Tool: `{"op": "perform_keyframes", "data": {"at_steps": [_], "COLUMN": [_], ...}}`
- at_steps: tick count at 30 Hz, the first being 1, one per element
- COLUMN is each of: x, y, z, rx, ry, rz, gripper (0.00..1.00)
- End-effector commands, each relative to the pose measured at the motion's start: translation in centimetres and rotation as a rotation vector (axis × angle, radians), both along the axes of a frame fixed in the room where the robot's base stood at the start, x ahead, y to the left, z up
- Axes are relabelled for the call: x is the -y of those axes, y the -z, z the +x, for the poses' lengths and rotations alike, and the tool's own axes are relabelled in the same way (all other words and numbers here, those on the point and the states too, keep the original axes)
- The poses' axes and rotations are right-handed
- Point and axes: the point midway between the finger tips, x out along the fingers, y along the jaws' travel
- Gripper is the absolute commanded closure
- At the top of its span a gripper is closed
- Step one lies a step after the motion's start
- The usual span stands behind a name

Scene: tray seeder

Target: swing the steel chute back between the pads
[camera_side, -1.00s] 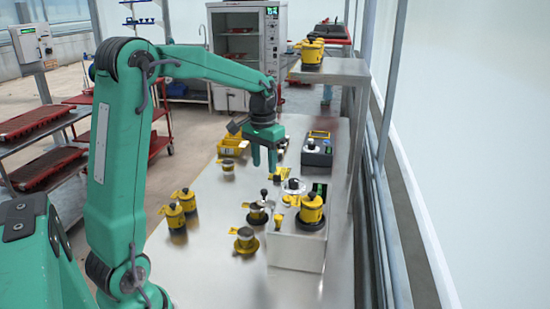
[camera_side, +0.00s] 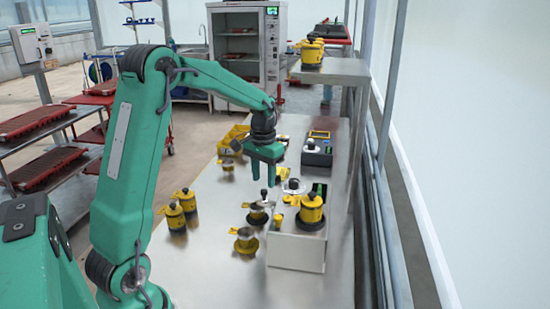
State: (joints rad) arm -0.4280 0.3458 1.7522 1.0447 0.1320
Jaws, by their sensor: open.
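The tray seeder, a grey metal box (camera_side: 296,251), stands at the front right of the steel table. A yellow canister (camera_side: 311,207) with a black cap sits in a dark ring on its top. A round silver-white part (camera_side: 293,187) lies at the back of the box top, with a small yellow piece (camera_side: 279,222) at its left edge. I cannot clearly make out the steel chute or the pads at this size. My green gripper (camera_side: 264,179) points down with its two fingers apart and nothing seen between them, just left of the silver-white part.
Yellow canisters (camera_side: 188,201) stand at the left. Yellow-rimmed cups (camera_side: 246,241) and a black-knobbed part (camera_side: 257,213) stand left of the box. A dark device (camera_side: 317,152) and a yellow bin (camera_side: 233,138) lie behind. The table's front middle is bare.

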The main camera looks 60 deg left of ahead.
Motion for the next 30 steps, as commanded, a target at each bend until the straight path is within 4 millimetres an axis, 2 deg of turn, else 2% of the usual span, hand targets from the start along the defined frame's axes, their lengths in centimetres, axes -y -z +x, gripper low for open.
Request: {"op": "perform_keyframes", "data": {"at_steps": [3,9,20,26,27,30], "x": [0.0,0.0,0.0,0.0,0.0,0.0], "y": [1.5,3.1,3.4,3.4,3.4,3.4], "z": [0.0,0.0,0.0,0.0,0.0,0.0], "rx": [-0.002,0.000,0.001,0.001,0.001,0.001], "ry": [0.000,0.000,0.000,0.000,0.000,0.000], "rz": [-0.001,0.000,0.000,0.000,0.000,0.000], "gripper": [0.59,0.59,0.59,0.96,1.00,1.00]}}
